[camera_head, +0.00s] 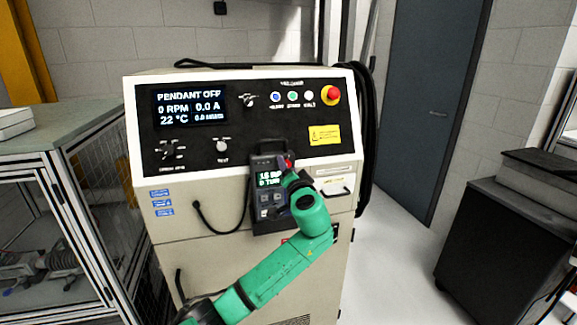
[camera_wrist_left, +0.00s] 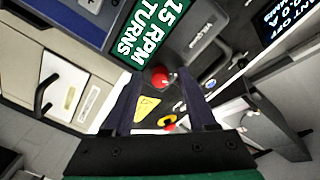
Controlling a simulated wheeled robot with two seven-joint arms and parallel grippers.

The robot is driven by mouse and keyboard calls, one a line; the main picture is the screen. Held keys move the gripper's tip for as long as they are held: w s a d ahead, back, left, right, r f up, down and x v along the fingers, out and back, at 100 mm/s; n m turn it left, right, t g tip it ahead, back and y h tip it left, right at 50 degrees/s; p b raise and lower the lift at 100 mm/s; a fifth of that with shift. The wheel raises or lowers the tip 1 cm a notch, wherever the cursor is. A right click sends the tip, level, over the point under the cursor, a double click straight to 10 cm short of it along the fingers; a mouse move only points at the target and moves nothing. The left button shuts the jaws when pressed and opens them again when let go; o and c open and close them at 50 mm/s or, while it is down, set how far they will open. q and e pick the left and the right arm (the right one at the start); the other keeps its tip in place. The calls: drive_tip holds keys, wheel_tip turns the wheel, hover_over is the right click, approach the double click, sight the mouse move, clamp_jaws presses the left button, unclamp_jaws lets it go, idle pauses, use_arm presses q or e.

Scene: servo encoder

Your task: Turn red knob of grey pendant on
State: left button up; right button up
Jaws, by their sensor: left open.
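The grey pendant (camera_head: 258,216) hangs on the front of the cream cabinet, its screen showing "15 RPM" and "TURNS", partly cut off. Its red knob (camera_head: 289,162) is at the pendant's upper right. In the left wrist view the red knob (camera_wrist_left: 160,77) lies between the tips of my left gripper (camera_wrist_left: 161,80), with a finger on each side. I cannot tell whether the fingers touch it. My left gripper (camera_head: 288,180) is open and partly covers the pendant's right side in the head view. My right gripper is not in view.
The cabinet's black panel (camera_head: 230,115) has a display (camera_head: 190,106) reading "PENDANT OFF". A red emergency button (camera_head: 332,95) sits at its upper right. A black cable (camera_head: 222,232) loops beside the pendant.

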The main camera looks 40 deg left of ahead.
use_arm(q)
drive_tip(key=shift+d, duration=0.1)
clamp_jaws()
